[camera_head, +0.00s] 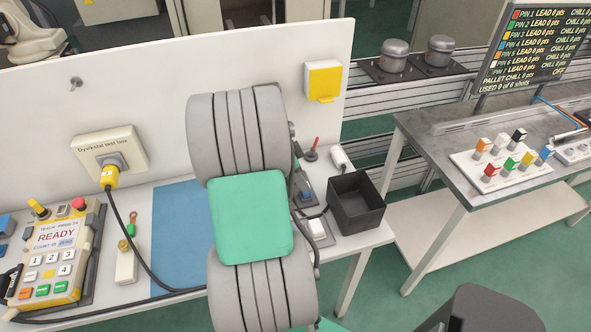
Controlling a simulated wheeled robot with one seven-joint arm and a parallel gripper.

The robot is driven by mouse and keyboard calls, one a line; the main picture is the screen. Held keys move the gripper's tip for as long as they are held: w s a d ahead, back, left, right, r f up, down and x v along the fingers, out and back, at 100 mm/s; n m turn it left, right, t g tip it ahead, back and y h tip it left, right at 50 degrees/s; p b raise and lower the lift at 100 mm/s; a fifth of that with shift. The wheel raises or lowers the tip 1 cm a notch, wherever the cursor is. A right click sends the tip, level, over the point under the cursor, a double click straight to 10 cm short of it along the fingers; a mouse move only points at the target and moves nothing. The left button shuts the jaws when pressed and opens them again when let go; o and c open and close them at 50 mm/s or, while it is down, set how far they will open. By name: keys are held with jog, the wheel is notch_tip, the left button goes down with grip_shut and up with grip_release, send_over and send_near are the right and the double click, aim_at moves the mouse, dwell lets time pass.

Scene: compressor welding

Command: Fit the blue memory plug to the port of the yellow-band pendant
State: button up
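The yellow-band pendant (48,262) lies at the far left of the white table. It has a keypad, a red button on top and a display reading READY. I cannot make out its port. My grey ribbed arm with a green cap fills the middle. My gripper is not in view.
A blue mat (176,235) lies partly behind my arm. A test box (108,152) on the back panel holds a yellow plug with a black cable. A black bin (356,203) stands at the table's right end. A side table (455,185) holds coloured blocks.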

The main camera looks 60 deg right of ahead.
jog(key=p+x, duration=0.1)
jog(key=x, duration=0.4)
jog(key=shift+f, duration=0.2)
grip_shut()
dwell(0.8)
dwell(1.0)
dwell(0.6)
dwell(1.0)
jog(key=shift+r, duration=0.25)
jog(key=shift+r+p, duration=1)
jog(key=shift+r, duration=1.05)
